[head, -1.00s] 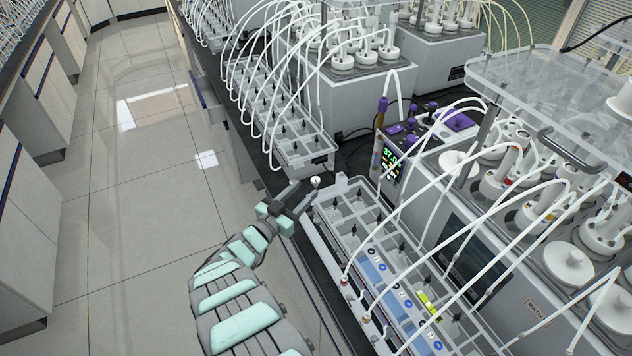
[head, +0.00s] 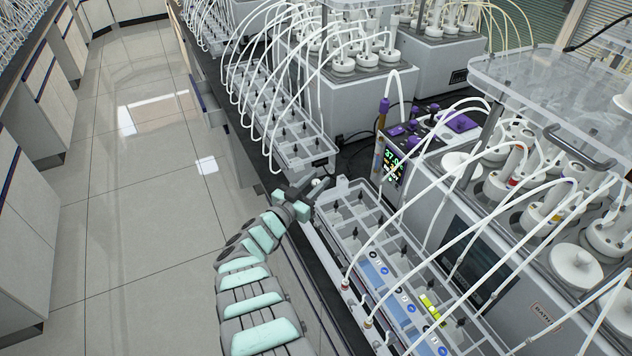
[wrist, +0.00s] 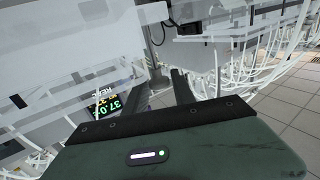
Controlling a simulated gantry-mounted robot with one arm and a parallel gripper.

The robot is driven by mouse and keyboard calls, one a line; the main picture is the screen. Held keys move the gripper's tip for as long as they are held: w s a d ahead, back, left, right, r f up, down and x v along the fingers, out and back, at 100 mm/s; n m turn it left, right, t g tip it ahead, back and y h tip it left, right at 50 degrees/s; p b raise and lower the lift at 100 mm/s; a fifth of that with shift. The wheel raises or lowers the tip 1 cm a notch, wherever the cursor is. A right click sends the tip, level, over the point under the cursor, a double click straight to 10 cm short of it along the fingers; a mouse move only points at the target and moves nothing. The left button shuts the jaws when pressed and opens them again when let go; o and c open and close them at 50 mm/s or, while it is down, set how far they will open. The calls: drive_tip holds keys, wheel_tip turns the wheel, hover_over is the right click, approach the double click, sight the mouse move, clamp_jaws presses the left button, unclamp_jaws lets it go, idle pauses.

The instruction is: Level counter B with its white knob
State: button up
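The nearer flow counter is a grey tray (head: 345,203) with a row of cells, blue labels and yellow-green pieces. No letter B is readable on it. A small white knob (head: 317,183) shows at its far left corner. My gripper (head: 309,187) is right at this knob, coming from the aisle side; contact cannot be told. In the wrist view my gripper (wrist: 162,92) has two dark fingers standing apart with a gap between them. I cannot make out the knob in the wrist view.
A second counter tray (head: 290,152) with white tubes lies beyond. A lit display (head: 393,165) and the water bath with a clear lid (head: 560,90) stand to the right. White tubes arch over the near tray. The floor aisle (head: 130,200) at left is clear.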

clamp_jaws()
drive_tip(key=shift+r, duration=0.1)
drive_tip(key=p, duration=0.2)
drive_tip(key=n+t+y+p, duration=0.1)
drive_tip(key=p, duration=0.1)
drive_tip(key=shift+d+r+y+p, duration=0.15)
drive_tip(key=shift+r+y+p, duration=0.15)
drive_tip(key=shift+r+p, duration=0.1)
drive_tip(key=n+t+y+p, duration=0.1)
drive_tip(key=n+y+p, duration=0.1)
drive_tip(key=p, duration=0.2)
drive_tip(key=shift+y, duration=0.3)
drive_tip(key=shift+s+f+n+t+y+p, duration=0.1)
drive_tip(key=shift+f+n+t+y+p, duration=0.25)
drive_tip(key=shift+p, duration=0.5)
drive_tip(key=n+y+p, duration=0.1)
drive_tip(key=y+p, duration=0.1)
drive_tip(key=y, duration=0.1)
drive_tip(key=shift+n+t, duration=0.25)
drive_tip(key=shift+n, duration=0.1)
drive_tip(key=shift+f, duration=0.1)
